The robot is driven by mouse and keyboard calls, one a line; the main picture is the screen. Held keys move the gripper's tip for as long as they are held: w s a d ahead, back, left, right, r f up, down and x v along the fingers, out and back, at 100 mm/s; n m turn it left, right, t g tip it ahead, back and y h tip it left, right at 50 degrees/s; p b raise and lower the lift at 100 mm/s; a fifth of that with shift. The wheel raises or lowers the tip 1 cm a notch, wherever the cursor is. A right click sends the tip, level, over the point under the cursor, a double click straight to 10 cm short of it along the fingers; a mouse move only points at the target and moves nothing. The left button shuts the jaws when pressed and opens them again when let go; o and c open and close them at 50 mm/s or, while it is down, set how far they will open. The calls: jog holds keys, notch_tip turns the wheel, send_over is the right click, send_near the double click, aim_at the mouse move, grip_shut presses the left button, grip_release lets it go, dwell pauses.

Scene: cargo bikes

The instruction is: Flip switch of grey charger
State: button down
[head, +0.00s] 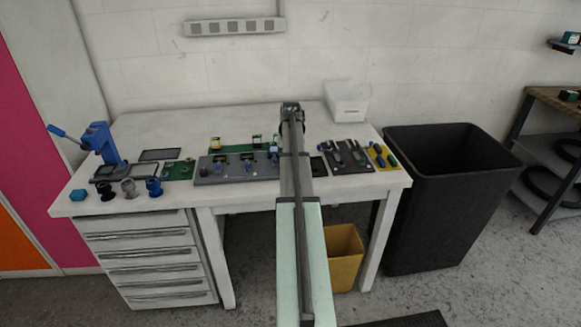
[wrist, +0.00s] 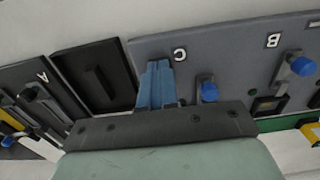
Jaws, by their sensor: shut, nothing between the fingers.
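A grey panel (wrist: 235,50) with the letters C and B fills the upper right of the wrist view. It carries blue-capped levers; one lever (wrist: 209,92) stands near C and another lever (wrist: 302,67) near B. Which way each is set I cannot tell. In the head view the grey panel (head: 210,178) lies on the bench, left of my arm. My gripper (wrist: 157,68) is shut and empty, its light-blue fingers over the panel's edge beside C, left of the nearer lever. Whether they touch the panel I cannot tell. In the head view my arm hides the gripper.
A black tray (wrist: 72,61) lies left of my fingers, with a tool board (wrist: 22,73) beyond. A blue press (head: 103,143) stands at the bench's left, a white bin (head: 348,102) at the back right. The bench's back left is clear.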

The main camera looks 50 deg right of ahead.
jog(key=shift+f, duration=0.25)
jog(key=shift+r, duration=3.55)
